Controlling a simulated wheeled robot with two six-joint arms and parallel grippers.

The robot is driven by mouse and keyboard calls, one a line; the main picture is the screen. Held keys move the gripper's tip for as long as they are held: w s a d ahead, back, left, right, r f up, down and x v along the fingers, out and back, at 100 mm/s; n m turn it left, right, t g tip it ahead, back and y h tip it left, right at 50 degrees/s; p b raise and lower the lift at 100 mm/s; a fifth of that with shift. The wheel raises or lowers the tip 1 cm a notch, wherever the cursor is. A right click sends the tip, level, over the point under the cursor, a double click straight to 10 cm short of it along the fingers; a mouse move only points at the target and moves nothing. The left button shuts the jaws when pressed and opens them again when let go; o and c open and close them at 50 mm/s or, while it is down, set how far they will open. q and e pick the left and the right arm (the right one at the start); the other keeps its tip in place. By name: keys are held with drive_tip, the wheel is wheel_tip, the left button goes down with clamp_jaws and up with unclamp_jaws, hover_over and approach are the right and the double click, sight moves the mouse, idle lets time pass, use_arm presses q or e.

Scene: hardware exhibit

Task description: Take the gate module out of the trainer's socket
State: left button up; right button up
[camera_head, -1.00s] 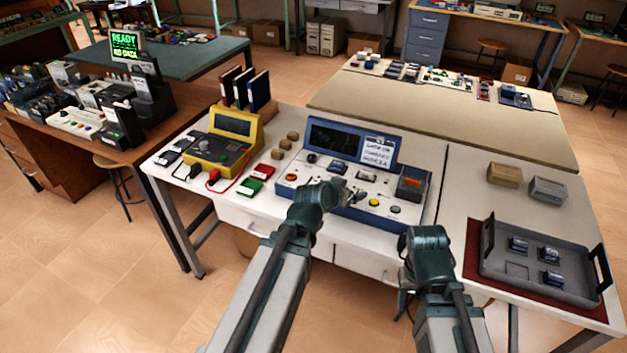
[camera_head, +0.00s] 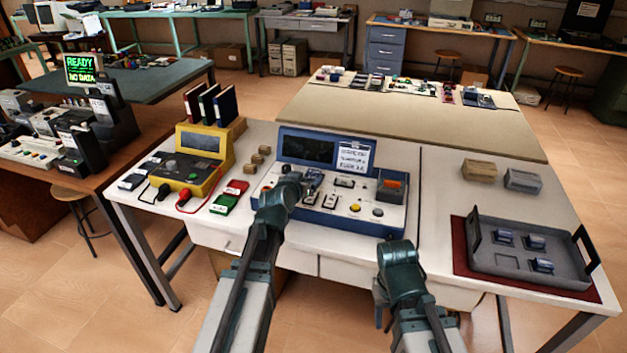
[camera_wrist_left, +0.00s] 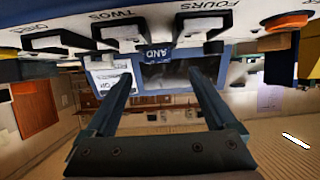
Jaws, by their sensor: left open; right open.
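The blue trainer (camera_head: 392,219) stands on the white bench, with a dark screen, a white card and rows of controls. My left gripper (camera_head: 308,190) is over its sloped panel. In the left wrist view the gripper (camera_wrist_left: 158,74) is open, with its two fingers apart. The blue gate module (camera_wrist_left: 157,53), labelled AND, shows between and just beyond the fingertips; the fingers are not closed on it. Whether it is seated in the socket is hard to see. My right arm's wrist is low in front of the bench, and its gripper is hidden.
A grey tray (camera_head: 482,262) with several small modules sits on a red mat at right. A yellow tester (camera_head: 186,178), a red box (camera_head: 237,187) and a green box (camera_head: 223,204) stand left of the trainer.

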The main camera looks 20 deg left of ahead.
sight(313, 172)
use_arm(q)
drive_tip(key=shift+b+x, duration=1)
drive_tip(key=shift+x, duration=2.3)
drive_tip(key=shift+s+d+r, duration=0.1)
drive_tip(key=shift+d, duration=0.05)
use_arm(e)
wheel_tip(313, 172, down, 2)
drive_tip(key=shift+f, duration=0.15)
use_arm(q)
clamp_jaws()
drive_tip(key=shift+r, duration=0.15)
